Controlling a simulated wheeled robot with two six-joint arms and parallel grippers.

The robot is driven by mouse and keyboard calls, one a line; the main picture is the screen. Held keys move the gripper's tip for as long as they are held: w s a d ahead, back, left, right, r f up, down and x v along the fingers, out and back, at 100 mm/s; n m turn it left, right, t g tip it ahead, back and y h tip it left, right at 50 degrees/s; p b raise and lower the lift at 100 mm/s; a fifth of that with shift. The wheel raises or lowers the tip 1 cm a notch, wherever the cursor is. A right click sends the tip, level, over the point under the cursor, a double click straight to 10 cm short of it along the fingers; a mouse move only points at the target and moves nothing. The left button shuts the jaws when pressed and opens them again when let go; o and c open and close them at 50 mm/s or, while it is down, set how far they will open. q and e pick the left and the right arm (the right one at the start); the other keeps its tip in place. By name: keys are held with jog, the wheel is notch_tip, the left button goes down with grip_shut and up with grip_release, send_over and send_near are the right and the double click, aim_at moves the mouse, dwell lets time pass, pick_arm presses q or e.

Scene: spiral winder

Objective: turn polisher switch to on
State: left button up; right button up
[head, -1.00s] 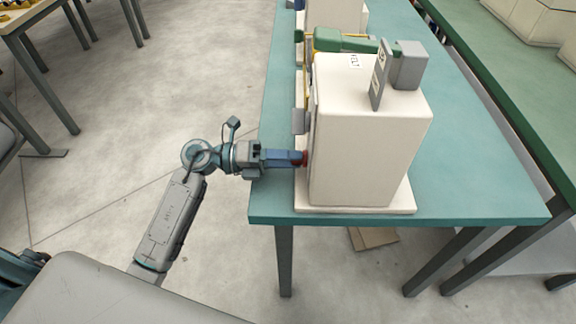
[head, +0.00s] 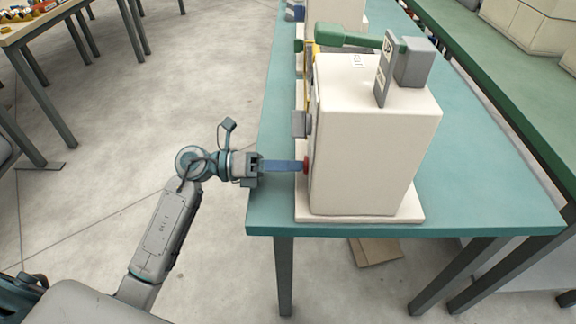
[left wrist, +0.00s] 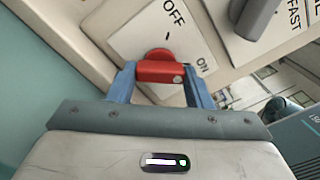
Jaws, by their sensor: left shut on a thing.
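The polisher (head: 370,150) is a cream box on a teal table in the head view. Its red switch knob (head: 307,164) sticks out of the left face, low down. In the left wrist view the red knob (left wrist: 158,72) sits between my gripper's two blue fingers on a white plate (left wrist: 150,42) marked OFF and ON. A pale dot shows at the knob's right end, on the ON side of the plate. My left gripper (head: 302,166) is shut on the knob; its fingers partly hide the plate. My right gripper is not in view.
Open floor is to the left of the table.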

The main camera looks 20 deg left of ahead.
pick_arm(q)
jog(key=o, duration=1)
jog(key=shift+a, duration=0.1)
jog(key=shift+s+a+f, duration=0.1)
jog(key=shift+s+a, duration=0.05)
jog(key=shift+a, duration=0.45)
jog(key=shift+b+v, duration=0.85)
jog(key=shift+v, duration=3.85)
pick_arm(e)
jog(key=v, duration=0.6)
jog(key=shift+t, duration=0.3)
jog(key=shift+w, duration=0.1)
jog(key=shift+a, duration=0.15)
